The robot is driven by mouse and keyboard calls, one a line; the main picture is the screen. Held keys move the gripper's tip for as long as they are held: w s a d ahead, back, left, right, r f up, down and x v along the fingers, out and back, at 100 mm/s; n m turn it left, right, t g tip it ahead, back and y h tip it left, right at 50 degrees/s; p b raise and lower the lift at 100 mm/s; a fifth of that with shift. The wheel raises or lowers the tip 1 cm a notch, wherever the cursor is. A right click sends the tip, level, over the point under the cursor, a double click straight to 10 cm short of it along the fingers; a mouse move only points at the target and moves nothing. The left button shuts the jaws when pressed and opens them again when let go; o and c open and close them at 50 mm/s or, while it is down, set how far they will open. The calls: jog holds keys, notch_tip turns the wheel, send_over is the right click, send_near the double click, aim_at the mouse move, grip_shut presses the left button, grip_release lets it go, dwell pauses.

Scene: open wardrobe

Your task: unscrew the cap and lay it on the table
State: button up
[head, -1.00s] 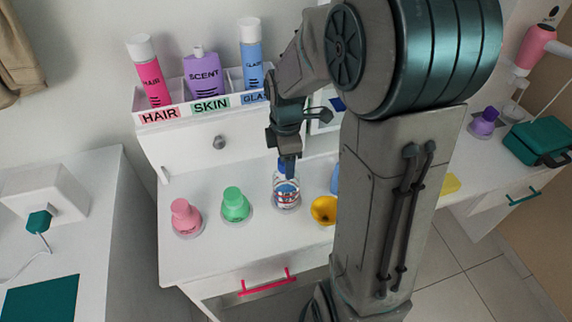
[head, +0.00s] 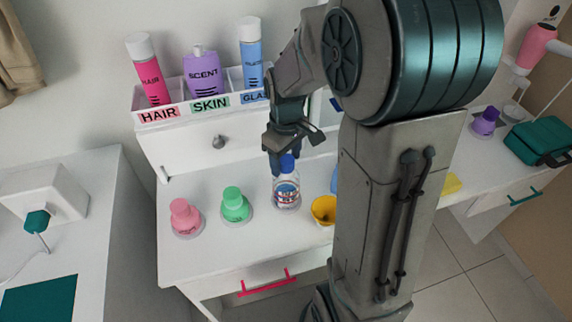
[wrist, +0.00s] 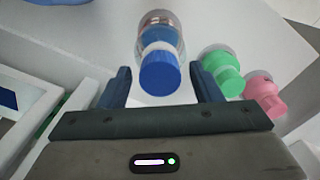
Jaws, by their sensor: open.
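A clear bottle (head: 286,190) with a red and white label stands upright on the white table (head: 225,262). Its blue cap (head: 287,163) is on its top. In the wrist view the blue cap (wrist: 160,73) shows between and just beyond the fingertips of my gripper (wrist: 161,80), with the bottle (wrist: 160,28) behind it. My gripper is open, with a gap on both sides of the cap. In the head view my gripper (head: 281,160) is over the bottle; its finger partly covers the cap area.
A pink bottle (head: 184,217) and a green bottle (head: 235,205) stand left of the clear bottle. Behind is a labelled rack (head: 180,118) with several bottles. The table's front left is clear.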

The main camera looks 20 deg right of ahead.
jog(key=m, duration=0.6)
jog(key=shift+m, duration=0.3)
jog(key=c, duration=1)
jog(key=n, duration=0.4)
jog(key=shift+c, duration=0.2)
jog(key=n, duration=0.4)
jog(key=n+p, duration=0.1)
jog(key=n, duration=0.3)
jog(key=shift+r+n, duration=0.1)
jog(key=shift+n, duration=0.3)
jog(key=n, duration=0.4)
jog(key=shift+p, duration=0.35)
jog(key=o, duration=1.1)
